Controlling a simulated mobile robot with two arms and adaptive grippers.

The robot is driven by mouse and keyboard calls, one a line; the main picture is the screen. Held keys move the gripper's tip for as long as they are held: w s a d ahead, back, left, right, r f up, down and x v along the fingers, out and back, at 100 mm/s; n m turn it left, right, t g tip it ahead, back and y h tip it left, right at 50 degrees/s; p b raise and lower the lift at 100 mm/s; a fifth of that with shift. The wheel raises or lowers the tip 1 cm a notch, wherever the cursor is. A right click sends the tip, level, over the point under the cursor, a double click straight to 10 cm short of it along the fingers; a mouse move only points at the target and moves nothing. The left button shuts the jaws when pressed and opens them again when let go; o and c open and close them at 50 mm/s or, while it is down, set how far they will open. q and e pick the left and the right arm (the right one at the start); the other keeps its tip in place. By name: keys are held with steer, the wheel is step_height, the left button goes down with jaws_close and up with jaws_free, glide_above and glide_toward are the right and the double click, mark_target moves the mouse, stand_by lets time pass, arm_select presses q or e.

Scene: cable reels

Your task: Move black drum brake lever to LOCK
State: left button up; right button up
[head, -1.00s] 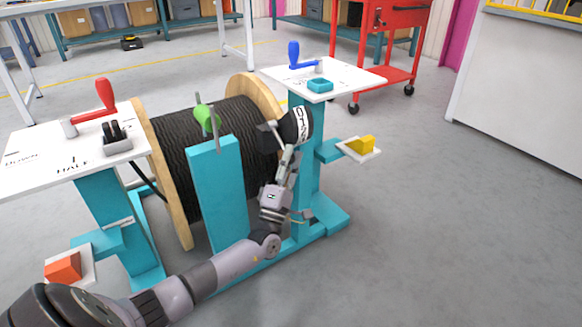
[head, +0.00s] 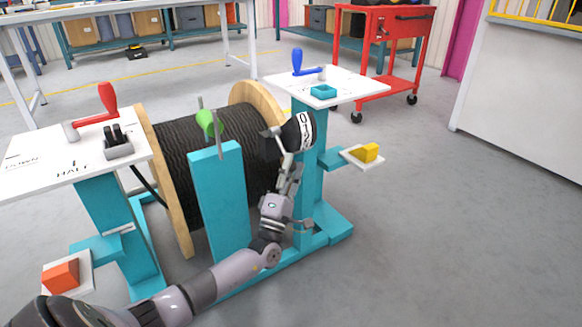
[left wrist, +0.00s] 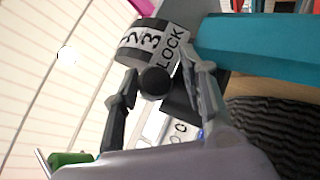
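The brake drum (head: 302,131), black with a white lettered band, sits on the inner side of the far teal post. In the left wrist view the drum (left wrist: 148,40) shows 2, 3 and LOCK on its band. A round black knob (left wrist: 154,82), apparently the end of the brake lever, lies between the fingertips of my left gripper (left wrist: 157,70). The fingers stand on either side of it with small gaps showing, so the gripper looks open around it. In the head view my left gripper (head: 284,142) is just left of the drum. The right gripper is out of view.
The cable reel (head: 178,150) is close left of my arm, with a teal post (head: 219,195) and green handle (head: 206,122) before it. White panels (head: 30,160) carry red (head: 108,99) and blue (head: 297,62) handles. Floor to the right is clear.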

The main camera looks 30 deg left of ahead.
arm_select(q)
steer(key=shift+o, duration=0.4)
steer(key=shift+r, duration=0.15)
steer(key=v, duration=1.2)
